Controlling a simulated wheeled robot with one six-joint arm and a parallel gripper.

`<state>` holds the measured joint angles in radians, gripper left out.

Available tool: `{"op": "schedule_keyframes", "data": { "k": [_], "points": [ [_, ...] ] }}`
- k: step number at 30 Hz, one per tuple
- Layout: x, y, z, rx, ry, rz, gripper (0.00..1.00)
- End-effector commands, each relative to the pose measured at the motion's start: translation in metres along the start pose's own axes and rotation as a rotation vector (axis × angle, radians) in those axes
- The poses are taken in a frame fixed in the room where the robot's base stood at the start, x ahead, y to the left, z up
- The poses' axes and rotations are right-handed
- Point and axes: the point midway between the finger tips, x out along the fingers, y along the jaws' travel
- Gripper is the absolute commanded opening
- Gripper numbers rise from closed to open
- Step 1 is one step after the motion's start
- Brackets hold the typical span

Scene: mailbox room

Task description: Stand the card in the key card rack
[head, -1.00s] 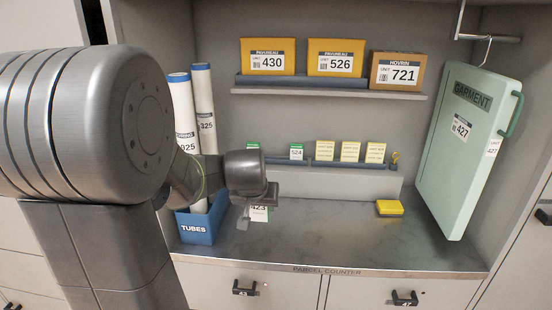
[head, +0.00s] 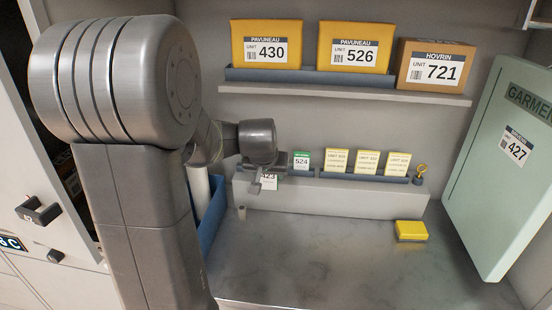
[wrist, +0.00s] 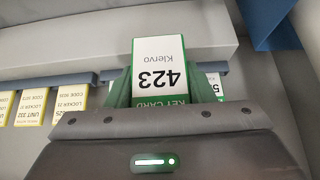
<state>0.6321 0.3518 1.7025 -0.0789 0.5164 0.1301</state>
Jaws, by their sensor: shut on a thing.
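My gripper (head: 262,184) is shut on the white, green-edged key card 423 (head: 269,177), in front of the left part of the rack ledge. In the wrist view my gripper (wrist: 165,92) has a finger on either side of the card (wrist: 158,70), whose print reads upside down. The blue key card rack (head: 316,174) runs along the grey ledge. It holds green-topped card 524 (head: 301,160) and several yellow cards (head: 367,161). My gripper partly hides the held card and the rack's left end; whether the card touches the rack cannot be told.
A yellow block (head: 411,231) lies on the counter (head: 330,255). A shelf (head: 345,95) with parcels is above the rack. A green garment case (head: 500,165) stands right, and a blue tubes bin (head: 213,225) left, partly behind my arm. The counter's middle is clear.

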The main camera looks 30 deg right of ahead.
Motion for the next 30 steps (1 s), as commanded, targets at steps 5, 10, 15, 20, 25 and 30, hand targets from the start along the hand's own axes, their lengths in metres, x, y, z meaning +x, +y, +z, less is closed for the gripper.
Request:
{"op": "schedule_keyframes", "data": {
  "k": [5, 10, 15, 20, 25, 30],
  "points": [
    [0.022, 0.000, -0.037, -0.001, 0.000, 0.000, 0.27],
    [0.043, 0.000, -0.069, -0.001, -0.001, 0.001, 0.27],
    [0.062, 0.000, -0.099, -0.001, 0.000, 0.000, 0.27],
    [0.073, 0.000, -0.115, -0.001, 0.000, 0.000, 0.27],
    [0.080, 0.000, -0.116, -0.001, -0.002, 0.000, 0.27],
    [0.099, 0.000, -0.103, -0.001, -0.004, 0.000, 0.27]
  ]
}}
